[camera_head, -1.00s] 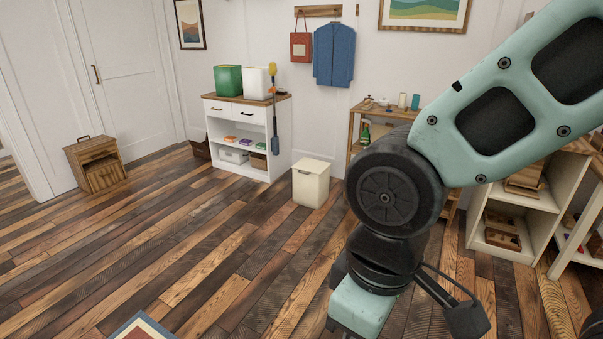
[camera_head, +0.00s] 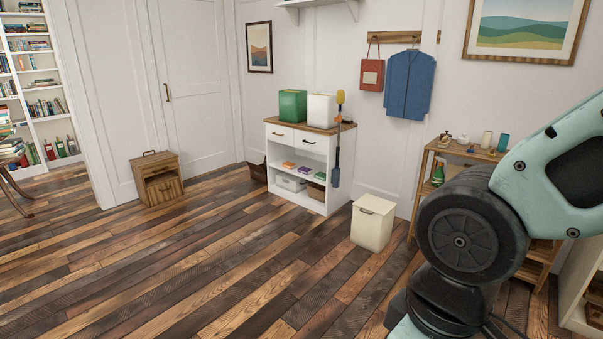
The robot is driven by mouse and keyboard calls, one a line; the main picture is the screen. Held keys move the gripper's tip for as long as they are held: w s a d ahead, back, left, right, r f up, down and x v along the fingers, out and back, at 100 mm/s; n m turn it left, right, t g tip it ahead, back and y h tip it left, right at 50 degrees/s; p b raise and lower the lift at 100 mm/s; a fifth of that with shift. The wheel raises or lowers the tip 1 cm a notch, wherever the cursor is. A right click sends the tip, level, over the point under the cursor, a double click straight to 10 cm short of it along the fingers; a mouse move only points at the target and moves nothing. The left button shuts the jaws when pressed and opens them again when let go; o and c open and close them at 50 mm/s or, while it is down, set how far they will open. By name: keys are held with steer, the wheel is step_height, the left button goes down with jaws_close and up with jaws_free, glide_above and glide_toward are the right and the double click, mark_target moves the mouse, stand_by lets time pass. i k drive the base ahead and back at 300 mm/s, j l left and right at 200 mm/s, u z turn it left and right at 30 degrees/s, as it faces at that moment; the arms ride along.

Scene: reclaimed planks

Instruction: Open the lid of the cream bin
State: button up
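The cream bin (camera_head: 371,228) stands upright on the plank floor, in front of the wall between the white cabinet and the wooden shelf. Its lid (camera_head: 375,204) looks shut, with a small dark handle at the front edge. My teal and black arm fills the right side of the view, nearer to me than the bin and to its right. My gripper is outside the view, so its state does not show.
The white cabinet (camera_head: 313,170) with a green and a white container on top stands left of the bin. A wooden shelf (camera_head: 425,180) stands to its right, partly behind my arm. A small wooden cabinet (camera_head: 158,180) is far left. The floor before the bin is clear.

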mark_target(372, 204)
steer(key=i, duration=1.25)
steer(key=i+l+u, duration=0.1)
steer(key=i, duration=1.15)
steer(key=i+l, duration=0.1)
steer(key=i, duration=1.1)
